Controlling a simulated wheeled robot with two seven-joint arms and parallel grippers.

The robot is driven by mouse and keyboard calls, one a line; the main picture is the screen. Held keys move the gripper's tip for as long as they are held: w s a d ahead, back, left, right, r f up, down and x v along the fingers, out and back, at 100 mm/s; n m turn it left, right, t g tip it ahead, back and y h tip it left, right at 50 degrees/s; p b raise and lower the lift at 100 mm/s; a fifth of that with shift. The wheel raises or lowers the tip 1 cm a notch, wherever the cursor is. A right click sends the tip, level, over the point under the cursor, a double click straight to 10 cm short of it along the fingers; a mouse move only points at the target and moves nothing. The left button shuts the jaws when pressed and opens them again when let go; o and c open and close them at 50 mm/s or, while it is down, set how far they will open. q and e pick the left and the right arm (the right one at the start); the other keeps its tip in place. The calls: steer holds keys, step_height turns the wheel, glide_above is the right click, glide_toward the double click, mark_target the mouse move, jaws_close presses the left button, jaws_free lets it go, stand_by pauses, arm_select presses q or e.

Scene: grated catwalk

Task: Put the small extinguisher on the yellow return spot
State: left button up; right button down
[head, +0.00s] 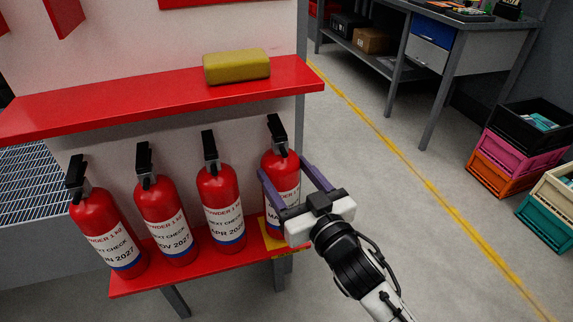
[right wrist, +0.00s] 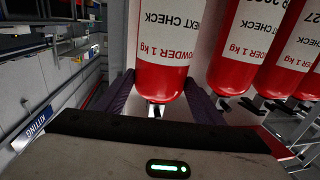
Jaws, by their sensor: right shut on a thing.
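A red extinguisher (head: 281,166) with a black handle and a white label is the rightmost of a row in the head view. My right gripper (head: 279,186) is shut on it, with a purple finger on each side of its body. It is upright at the right end of the lower red shelf, over the yellow spot (head: 271,236). My gripper partly hides its base, so I cannot tell whether it touches the spot. In the right wrist view the held extinguisher (right wrist: 165,50) appears upside down between the fingers. My left gripper is not in view.
Several similar extinguishers, such as the nearest neighbour (head: 220,200), stand to the left on the lower red shelf (head: 150,278). An upper red shelf (head: 130,100) with a yellow block (head: 236,66) is above. Stacked crates (head: 510,160) stand far right. The floor between is clear.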

steer(key=shift+w+a, duration=0.2)
steer(key=shift+f, duration=0.2)
steer(key=shift+c, duration=2.4)
jaws_free()
steer(key=shift+s+d+f, duration=0.1)
steer(key=shift+f, duration=0.45)
steer(key=shift+r, duration=0.25)
steer(key=v, duration=1.2)
steer(key=s+d+f+m+g+h, duration=0.1)
steer(key=s+d+f+g, duration=0.1)
steer(key=s+f, duration=0.3)
steer(key=s+d+f+m+g+h, duration=0.1)
steer(key=s+d+f+g+h, duration=0.1)
steer(key=f, duration=0.9)
steer(key=s+d+f+m+g+h, duration=0.1)
steer(key=s+d+f+g+h, duration=0.1)
steer(key=s+d+f, duration=0.4)
step_height(320, 180, down, 3)
steer(key=s+g, duration=0.1)
steer(key=s, duration=0.1)
steer(key=shift+s, duration=0.35)
